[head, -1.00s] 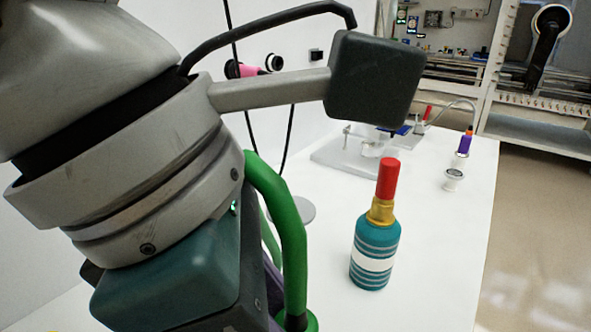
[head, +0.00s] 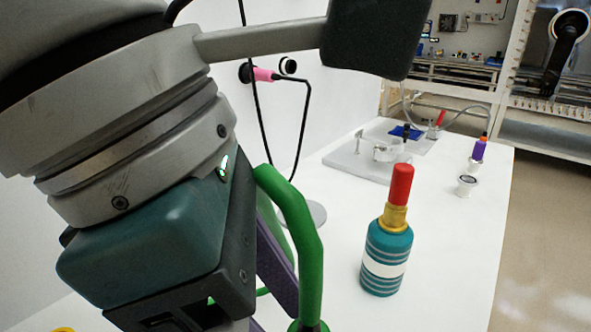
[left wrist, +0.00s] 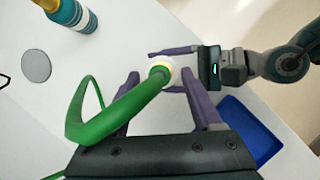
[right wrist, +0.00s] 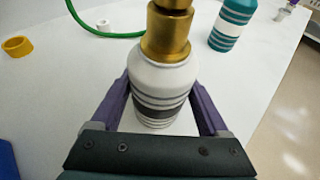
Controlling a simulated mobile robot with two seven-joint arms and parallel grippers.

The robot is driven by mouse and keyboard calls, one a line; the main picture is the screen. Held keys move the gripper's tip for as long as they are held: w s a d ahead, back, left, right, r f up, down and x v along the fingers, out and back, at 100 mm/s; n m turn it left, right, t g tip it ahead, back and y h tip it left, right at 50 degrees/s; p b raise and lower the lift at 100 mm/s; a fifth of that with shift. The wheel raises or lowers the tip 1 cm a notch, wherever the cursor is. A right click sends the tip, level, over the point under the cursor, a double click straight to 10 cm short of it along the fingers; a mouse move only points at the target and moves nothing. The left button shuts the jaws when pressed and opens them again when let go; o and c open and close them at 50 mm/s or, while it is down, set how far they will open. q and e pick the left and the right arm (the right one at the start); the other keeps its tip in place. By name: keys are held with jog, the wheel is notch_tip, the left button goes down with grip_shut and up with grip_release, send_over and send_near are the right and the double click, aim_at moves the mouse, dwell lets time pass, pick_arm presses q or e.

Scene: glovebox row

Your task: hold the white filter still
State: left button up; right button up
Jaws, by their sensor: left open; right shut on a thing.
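The white filter (right wrist: 165,82) stands upright between the purple fingers of my right gripper (right wrist: 160,118), with dark bands low on its body and a gold fitting (right wrist: 168,35) on top. In the left wrist view, my right gripper (left wrist: 170,70) reaches in from the right and is shut on the filter (left wrist: 172,66), seen from above. My left gripper (left wrist: 162,84) is open, its fingers either side of a green hose (left wrist: 115,108). The hose end covers the filter's top there. In the head view, my left gripper and the hose (head: 299,225) hide the filter.
A teal striped bottle (head: 386,262) with a red cap stands right of the hose. A clear fixture plate (head: 365,160) and small fittings (head: 467,183) lie farther back. A blue tray (left wrist: 248,130) and a yellow ring (right wrist: 18,46) are nearby. White table is free around the bottle.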

pick_arm(q)
jog(key=v, duration=0.9)
jog(key=shift+r, duration=0.35)
dwell(0.3)
pick_arm(e)
jog(key=o, duration=1.5)
pick_arm(q)
jog(key=shift+a, duration=0.1)
pick_arm(e)
jog(key=shift+s, duration=0.15)
pick_arm(q)
jog(key=shift+s, duration=0.1)
pick_arm(e)
jog(key=v, duration=1.2)
